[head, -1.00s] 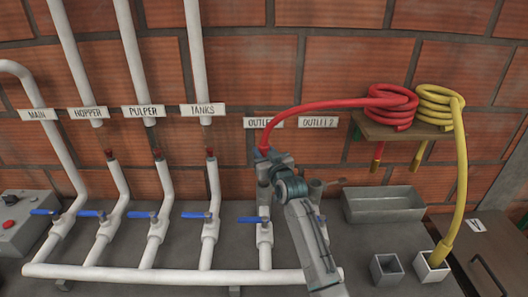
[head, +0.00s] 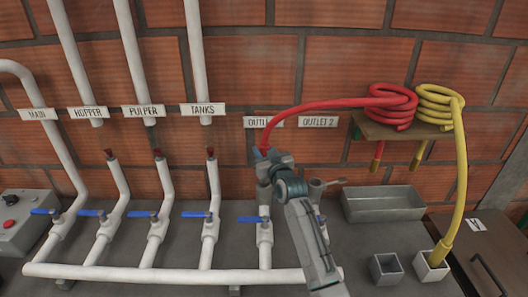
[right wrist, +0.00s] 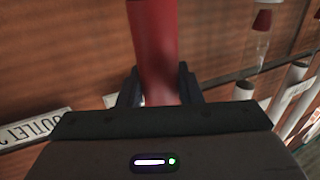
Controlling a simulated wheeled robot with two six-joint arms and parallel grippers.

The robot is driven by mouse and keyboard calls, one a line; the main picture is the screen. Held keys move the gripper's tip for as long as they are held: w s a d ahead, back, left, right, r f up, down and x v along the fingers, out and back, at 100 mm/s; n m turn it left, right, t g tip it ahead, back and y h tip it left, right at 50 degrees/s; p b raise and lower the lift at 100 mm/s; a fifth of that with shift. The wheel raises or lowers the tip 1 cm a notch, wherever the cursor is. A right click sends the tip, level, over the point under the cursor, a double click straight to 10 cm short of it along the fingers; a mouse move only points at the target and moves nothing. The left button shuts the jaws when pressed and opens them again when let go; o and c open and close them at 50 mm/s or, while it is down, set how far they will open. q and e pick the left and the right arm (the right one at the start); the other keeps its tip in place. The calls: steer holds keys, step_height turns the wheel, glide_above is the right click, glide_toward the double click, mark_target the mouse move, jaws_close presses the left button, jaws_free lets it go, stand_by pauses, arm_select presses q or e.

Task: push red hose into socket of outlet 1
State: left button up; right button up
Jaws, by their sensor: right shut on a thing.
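The red hose (head: 330,103) runs from its coil (head: 390,108) on the wall shelf leftward, then bends down into my right gripper (head: 264,155). My right gripper is shut on the hose near its lower end, above the outlet 1 pipe (head: 265,235). The hose (right wrist: 153,45) stands between the two fingers in the right wrist view. The gripper hides the hose end and the socket, so I cannot tell whether they touch. The outlet 1 label (head: 256,122) is partly covered by the hose. My left gripper is not in view.
The outlet 2 label (head: 318,122) is to the right. A yellow hose (head: 462,180) hangs from the shelf (head: 408,131) into a small white box (head: 431,266). A grey tray (head: 384,205) stands by the wall. Pipes with blue valve handles (head: 195,215) line the left.

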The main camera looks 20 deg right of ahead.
steer(key=shift+f+b, duration=2.1)
steer(key=shift+f, duration=0.65)
steer(key=o, duration=1.2)
steer(key=shift+s, duration=0.1)
steer(key=shift+s+f, duration=0.1)
steer(key=shift+s, duration=0.15)
steer(key=s+b, duration=0.1)
steer(key=s, duration=0.5)
steer(key=s+d+b, duration=0.1)
steer(key=s, duration=0.3)
steer(key=shift+s+b, duration=0.1)
steer(key=shift+b, duration=0.25)
